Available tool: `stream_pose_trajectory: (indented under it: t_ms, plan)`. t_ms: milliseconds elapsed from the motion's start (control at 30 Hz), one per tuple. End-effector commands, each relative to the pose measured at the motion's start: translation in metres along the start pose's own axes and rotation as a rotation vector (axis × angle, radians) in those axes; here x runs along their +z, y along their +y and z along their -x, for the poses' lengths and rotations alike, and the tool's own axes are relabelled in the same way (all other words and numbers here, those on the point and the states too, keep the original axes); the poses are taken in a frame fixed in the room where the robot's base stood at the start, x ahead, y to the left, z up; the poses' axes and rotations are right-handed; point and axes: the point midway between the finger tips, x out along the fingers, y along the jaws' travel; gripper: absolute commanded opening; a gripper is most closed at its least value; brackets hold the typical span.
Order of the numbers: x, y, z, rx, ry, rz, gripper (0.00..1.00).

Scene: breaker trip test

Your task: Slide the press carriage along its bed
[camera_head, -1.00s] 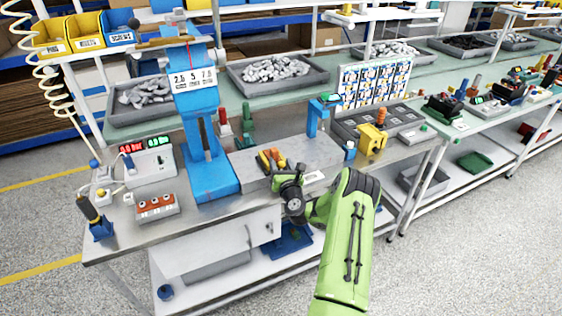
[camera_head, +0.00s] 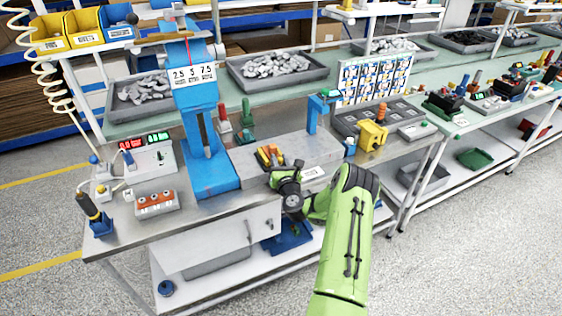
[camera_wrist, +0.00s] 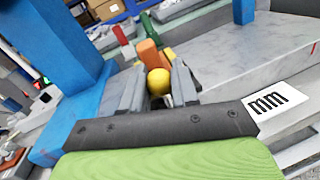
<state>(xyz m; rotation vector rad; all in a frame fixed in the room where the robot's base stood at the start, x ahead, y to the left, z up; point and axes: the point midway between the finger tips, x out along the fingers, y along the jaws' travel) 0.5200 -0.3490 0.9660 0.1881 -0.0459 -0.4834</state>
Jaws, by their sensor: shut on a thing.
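The press carriage (camera_head: 268,155), with yellow and orange parts on top, sits on the long grey bed (camera_head: 318,150) right of the blue press column (camera_head: 208,130). In the wrist view, the fingers of my gripper (camera_wrist: 157,88) are shut on a round yellow knob (camera_wrist: 158,82), with an orange part (camera_wrist: 148,52) just behind it. My gripper (camera_head: 278,168) is at the front side of the carriage in the head view. The carriage body is largely hidden by my gripper. The column (camera_wrist: 55,50) stands to the left in the wrist view.
A blue post (camera_head: 312,115) stands at the bed's right end, near a yellow clamp (camera_head: 372,136). A gauge box (camera_head: 150,160) and a box with orange switches (camera_head: 156,201) stand left of the column. The bed is bare between carriage and post.

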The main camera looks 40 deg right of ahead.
Motion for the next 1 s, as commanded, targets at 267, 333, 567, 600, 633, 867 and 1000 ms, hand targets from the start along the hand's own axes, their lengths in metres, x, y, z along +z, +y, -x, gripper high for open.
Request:
stream_pose_trajectory:
  t_ms: [267,333,567,600,633,867,1000]
  plan:
    - [-0.012,0.05,0.01,0.008,0.004,-0.007,0.0]
    - [-0.015,0.067,0.013,0.009,0.003,-0.008,0.0]
    - [-0.027,0.125,0.025,0.009,0.003,-0.007,0.0]
    - [-0.029,0.135,0.027,0.009,0.003,-0.007,0.0]
    - [-0.03,0.141,0.029,0.008,0.003,-0.006,0.0]
    - [-0.037,0.183,0.037,0.007,0.002,-0.005,0.0]
    - [-0.039,0.199,0.041,0.005,0.001,-0.004,0.0]
